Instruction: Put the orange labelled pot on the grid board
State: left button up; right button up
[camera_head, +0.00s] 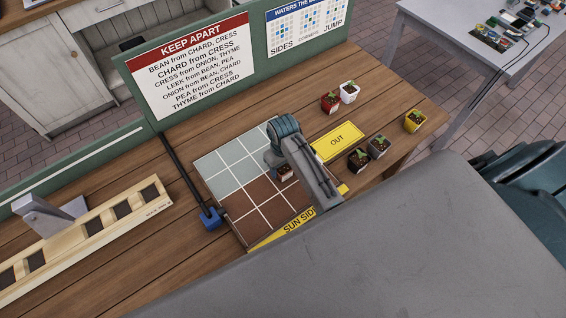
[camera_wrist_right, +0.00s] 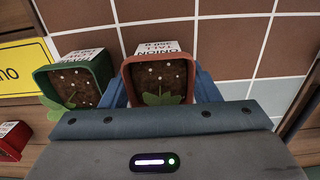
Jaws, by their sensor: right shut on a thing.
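My right gripper (camera_head: 281,165) is over the grid board (camera_head: 222,162). In the right wrist view its blue fingers (camera_wrist_right: 160,95) are shut on the orange labelled pot (camera_wrist_right: 132,72), which holds soil with white specks and a green leaf. Its white label reads ONION in part. In the head view the pot (camera_head: 286,173) shows partly below the gripper, over the brown cells near the pale ones. I cannot tell whether it touches the board. A green labelled pot (camera_wrist_right: 98,72) stands close beside it in the wrist view; my arm seems to hide it in the head view. My left gripper is not in view.
A blue-ended black bar (camera_head: 184,180) and wooden rack (camera_head: 120,212) lie left.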

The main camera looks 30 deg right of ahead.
jog(key=shift+f, duration=0.1)
jog(key=o, duration=1)
jog(key=shift+c, duration=0.2)
jog(key=shift+r+b, duration=0.3)
jog(key=shift+r, duration=0.3)
notch_tip(320, 180, up, 5)
jog(key=shift+r+b, duration=0.1)
jog(key=shift+b, duration=0.9)
notch_tip(320, 180, up, 6)
jog(key=p, duration=0.2)
jog(key=shift+s+p, duration=0.1)
jog(key=shift+p, duration=0.25)
